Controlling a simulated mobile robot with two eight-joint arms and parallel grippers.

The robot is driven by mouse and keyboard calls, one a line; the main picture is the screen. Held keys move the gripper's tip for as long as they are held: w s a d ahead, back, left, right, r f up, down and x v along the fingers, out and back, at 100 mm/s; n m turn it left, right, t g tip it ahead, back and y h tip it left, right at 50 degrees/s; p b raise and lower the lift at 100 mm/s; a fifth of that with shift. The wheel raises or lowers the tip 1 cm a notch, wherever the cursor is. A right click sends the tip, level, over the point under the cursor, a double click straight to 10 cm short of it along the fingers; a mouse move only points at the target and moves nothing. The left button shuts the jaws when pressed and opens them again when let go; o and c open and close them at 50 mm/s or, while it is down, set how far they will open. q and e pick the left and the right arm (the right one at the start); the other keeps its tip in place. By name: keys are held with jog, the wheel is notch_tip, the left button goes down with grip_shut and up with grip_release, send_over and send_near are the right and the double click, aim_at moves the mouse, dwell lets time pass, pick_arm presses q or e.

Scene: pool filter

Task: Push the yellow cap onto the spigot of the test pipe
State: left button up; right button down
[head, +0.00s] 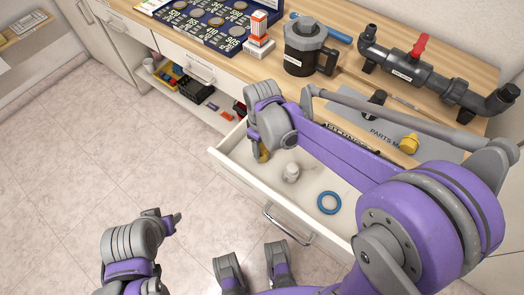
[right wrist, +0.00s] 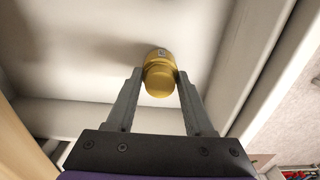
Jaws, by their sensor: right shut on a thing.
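My right gripper (head: 262,152) reaches down into the open drawer, seen mostly from behind its wrist. In the right wrist view its two fingers (right wrist: 158,82) are shut on the sides of a yellow cap (right wrist: 159,80), inside the drawer. Only a sliver of this cap shows in the head view (head: 264,156). The test pipe (head: 432,72), dark with a red valve handle, lies on the bench at the upper right. I cannot make out which end is its spigot. My left gripper (head: 177,218) is low over the floor at left; its finger opening is hidden.
The open drawer (head: 228,160) also holds a white cylindrical piece (head: 291,172) and a blue ring (head: 329,202). A grey parts mat (head: 385,125) carries another yellow piece (head: 409,144). A black pump-like pot (head: 303,47) and a blue coin board (head: 215,22) stand on the bench.

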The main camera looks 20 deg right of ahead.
aim_at(262, 146)
jog(key=shift+r+p, duration=2.5)
jog(key=shift+r, duration=1.1)
